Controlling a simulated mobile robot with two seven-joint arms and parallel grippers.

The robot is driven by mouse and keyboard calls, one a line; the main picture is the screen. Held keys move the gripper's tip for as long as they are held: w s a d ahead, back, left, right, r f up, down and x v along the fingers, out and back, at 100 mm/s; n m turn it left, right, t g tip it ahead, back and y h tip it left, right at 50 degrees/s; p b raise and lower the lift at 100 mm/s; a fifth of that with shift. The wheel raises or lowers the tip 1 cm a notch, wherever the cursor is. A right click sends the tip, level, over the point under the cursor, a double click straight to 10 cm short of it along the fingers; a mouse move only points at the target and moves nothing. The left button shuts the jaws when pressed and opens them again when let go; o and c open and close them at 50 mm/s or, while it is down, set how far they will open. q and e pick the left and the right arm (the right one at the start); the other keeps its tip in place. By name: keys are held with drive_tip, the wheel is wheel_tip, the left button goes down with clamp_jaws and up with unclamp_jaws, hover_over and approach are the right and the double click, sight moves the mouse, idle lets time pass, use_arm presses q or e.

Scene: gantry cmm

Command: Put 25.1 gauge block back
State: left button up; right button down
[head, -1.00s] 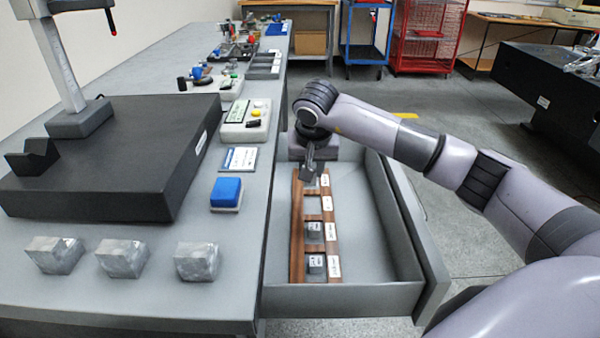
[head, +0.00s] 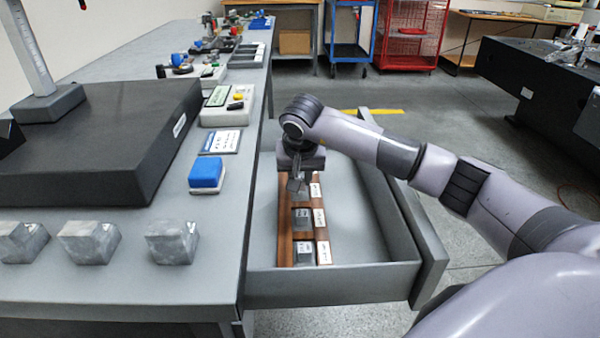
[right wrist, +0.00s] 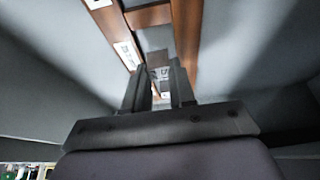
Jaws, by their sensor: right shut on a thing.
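The wooden gauge block rack (head: 285,238) lies in the open drawer, with white labels along its right side. Two grey blocks sit in its near pockets, the nearest block (head: 305,252) and the one behind it (head: 303,218). My right gripper (head: 297,186) points down over the rack, just beyond these two blocks. It is shut on a small grey gauge block (right wrist: 161,73), which shows a pale marked face between the fingertips in the right wrist view. The block's size marking is too small to read. The gripper hides the far part of the rack. My left gripper is not in view.
The drawer (head: 352,274) has raised walls around the rack, with bare floor right of it. The bench to the left holds a black surface plate (head: 100,145), a blue-topped block (head: 206,175) and three metallic blocks (head: 172,241) near its front.

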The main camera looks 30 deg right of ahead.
drive_tip(key=shift+f, duration=0.15)
idle(0.7)
drive_tip(key=shift+f+b, duration=0.4)
drive_tip(key=shift+f, duration=0.2)
idle(0.4)
drive_tip(key=shift+c, duration=2.3)
unclamp_jaws()
drive_tip(key=shift+r+p, duration=2.95)
drive_tip(key=shift+r, duration=0.6)
